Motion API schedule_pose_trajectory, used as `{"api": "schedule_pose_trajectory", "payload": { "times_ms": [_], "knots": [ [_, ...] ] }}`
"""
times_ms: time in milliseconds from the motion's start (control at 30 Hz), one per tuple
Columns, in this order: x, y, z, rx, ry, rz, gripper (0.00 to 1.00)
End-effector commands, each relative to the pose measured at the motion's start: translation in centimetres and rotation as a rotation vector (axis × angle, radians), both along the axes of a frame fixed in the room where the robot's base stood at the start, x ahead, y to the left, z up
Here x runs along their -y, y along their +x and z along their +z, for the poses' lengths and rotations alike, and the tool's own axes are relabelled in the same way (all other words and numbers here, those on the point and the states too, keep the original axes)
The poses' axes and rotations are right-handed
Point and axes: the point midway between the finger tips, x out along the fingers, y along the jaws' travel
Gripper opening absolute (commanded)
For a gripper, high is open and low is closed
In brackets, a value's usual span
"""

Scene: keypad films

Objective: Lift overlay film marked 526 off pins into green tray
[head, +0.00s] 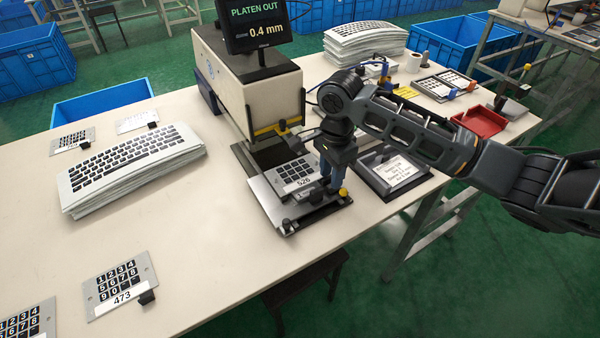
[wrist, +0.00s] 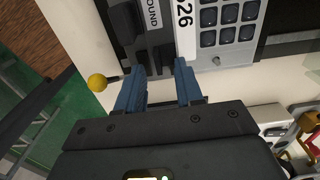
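The film marked 526 (head: 293,172) is a grey sheet with dark key squares, lying on the metal platen of the press. Its 526 label and keys also show at the top of the wrist view (wrist: 228,28). My gripper (head: 327,183) points down at the film's front right corner. In the wrist view its two blue fingers (wrist: 160,78) are apart, with dark parts of the fixture just beyond them. I cannot tell whether they touch anything. One small pin shows beside the film; other pins are not clear. I see no green tray in these frames.
The press (head: 245,85) with its display reading PLATEN OUT stands behind the film. A yellow knob (head: 343,191) is close to my gripper. A black tray with a card (head: 368,160) and a red tray (head: 480,121) lie right. Film 473 (head: 118,284) lies front left; the front middle table is clear.

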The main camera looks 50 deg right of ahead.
Motion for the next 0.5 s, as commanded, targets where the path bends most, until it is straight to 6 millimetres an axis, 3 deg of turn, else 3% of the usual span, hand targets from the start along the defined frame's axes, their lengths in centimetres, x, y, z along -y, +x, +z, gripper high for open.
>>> {"api": "schedule_pose_trajectory", "payload": {
  "times_ms": [233, 500],
  "knots": [
    [0.02, 0.03, -0.22, 0.002, 0.000, 0.000, 0.36],
    [0.00, 0.03, -0.20, 0.002, 0.000, 0.000, 0.11]
  ]
}}
